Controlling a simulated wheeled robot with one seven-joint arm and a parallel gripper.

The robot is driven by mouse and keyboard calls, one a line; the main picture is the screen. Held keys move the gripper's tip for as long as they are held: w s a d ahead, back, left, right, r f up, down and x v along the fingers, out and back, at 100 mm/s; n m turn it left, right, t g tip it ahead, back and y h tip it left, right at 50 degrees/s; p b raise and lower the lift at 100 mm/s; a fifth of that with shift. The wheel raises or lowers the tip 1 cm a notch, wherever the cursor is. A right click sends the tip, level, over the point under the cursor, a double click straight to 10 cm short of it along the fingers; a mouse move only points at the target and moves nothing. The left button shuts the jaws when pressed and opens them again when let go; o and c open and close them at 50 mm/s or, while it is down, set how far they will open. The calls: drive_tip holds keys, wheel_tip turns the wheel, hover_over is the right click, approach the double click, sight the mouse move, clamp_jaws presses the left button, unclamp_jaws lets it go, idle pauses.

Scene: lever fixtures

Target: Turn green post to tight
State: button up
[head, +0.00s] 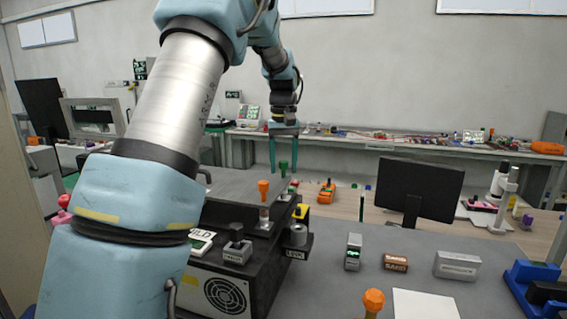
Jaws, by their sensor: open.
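The green post (283,167) shows a small green top behind the dark machine box's upper edge, near the middle of the head view. Its lower part is hidden behind the box and the parts on it. My gripper (284,158) points down, with its two teal fingers spread, one to the left and one to the right of the green top in the picture. Nothing is held between them. I cannot tell whether the fingers touch the post or how far apart they are in depth. No "tight" marking can be read.
A monitor (418,190) stands to the right. Another orange knob (374,300) rises at the front. Small labelled blocks lie on the grey table.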

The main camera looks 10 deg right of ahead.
clamp_jaws()
idle(0.3)
drive_tip(key=shift+m, duration=0.3)
drive_tip(key=m+p, duration=0.1)
drive_tip(key=m, duration=0.4)
drive_tip(key=m+p, duration=0.1)
drive_tip(key=m, duration=0.5)
drive_tip(key=shift+r, duration=0.1)
drive_tip(key=m+p, duration=0.1)
drive_tip(key=m, duration=0.4)
drive_tip(key=m+p, duration=0.2)
drive_tip(key=m, duration=0.4)
drive_tip(key=shift+s+d, duration=0.1)
idle(0.4)
